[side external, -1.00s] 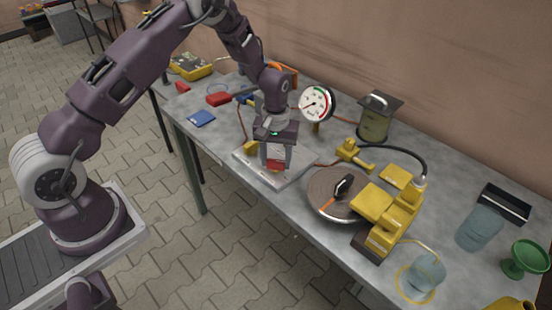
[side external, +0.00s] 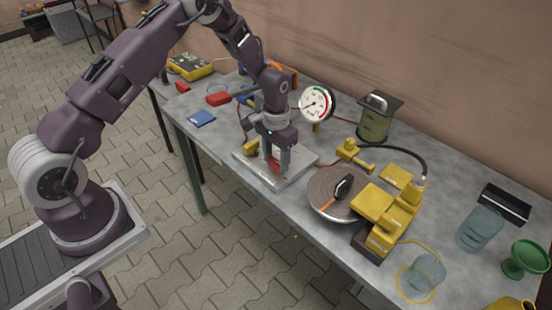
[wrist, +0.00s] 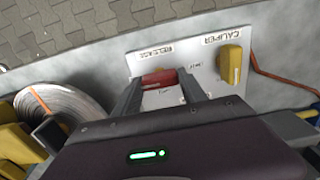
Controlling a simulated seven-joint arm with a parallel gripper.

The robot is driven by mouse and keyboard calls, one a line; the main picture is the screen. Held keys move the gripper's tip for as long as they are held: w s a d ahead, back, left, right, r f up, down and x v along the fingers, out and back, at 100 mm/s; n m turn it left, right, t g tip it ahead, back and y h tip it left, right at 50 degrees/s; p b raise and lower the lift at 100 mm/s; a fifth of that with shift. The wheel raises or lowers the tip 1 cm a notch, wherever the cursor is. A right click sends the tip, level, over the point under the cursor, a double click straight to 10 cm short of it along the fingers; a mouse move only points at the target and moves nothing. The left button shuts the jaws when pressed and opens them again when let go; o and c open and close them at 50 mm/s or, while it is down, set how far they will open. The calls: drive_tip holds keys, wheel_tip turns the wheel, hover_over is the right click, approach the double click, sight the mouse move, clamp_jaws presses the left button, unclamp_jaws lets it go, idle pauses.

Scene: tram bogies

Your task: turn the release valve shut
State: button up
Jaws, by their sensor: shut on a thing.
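The release valve is a red handle (wrist: 160,79) beside the RELEASE lettering on a pale metal plate (side external: 297,171). My gripper (side external: 277,163) points down over the plate and is shut on the red handle. In the wrist view the two fingers of my gripper (wrist: 164,92) stand on either side of the handle. The fingers partly hide it, so its exact angle is hard to tell. A yellow handle (wrist: 231,65) stands beside the CALIPER lettering on the same plate, apart from the fingers.
A round gauge (side external: 316,103) stands behind the plate. A brake disc (side external: 327,199) and a yellow caliper unit (side external: 384,214) are to the right. Red hoses run close to the plate.

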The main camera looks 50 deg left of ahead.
sight(276, 161)
idle(0.4)
drive_tip(key=o, duration=1.4)
drive_tip(key=shift+c, duration=0.2)
drive_tip(key=shift+r, duration=0.1)
wheel_tip(276, 161, up, 8)
drive_tip(key=shift+f, duration=0.25)
drive_tip(key=s+d+r+t, duration=0.1)
drive_tip(key=s+r, duration=0.5)
drive_tip(key=r, duration=0.4)
drive_tip(key=s+d+r+t, duration=0.15)
drive_tip(key=s+r, duration=0.35)
drive_tip(key=r, duration=0.6)
drive_tip(key=s+d+r+t, duration=0.1)
drive_tip(key=s+r, duration=0.1)
drive_tip(key=s, duration=0.7)
drive_tip(key=s+r+t, duration=0.1)
drive_tip(key=s+t, duration=0.1)
drive_tip(key=s, duration=0.8)
drive_tip(key=shift+d+r, duration=0.35)
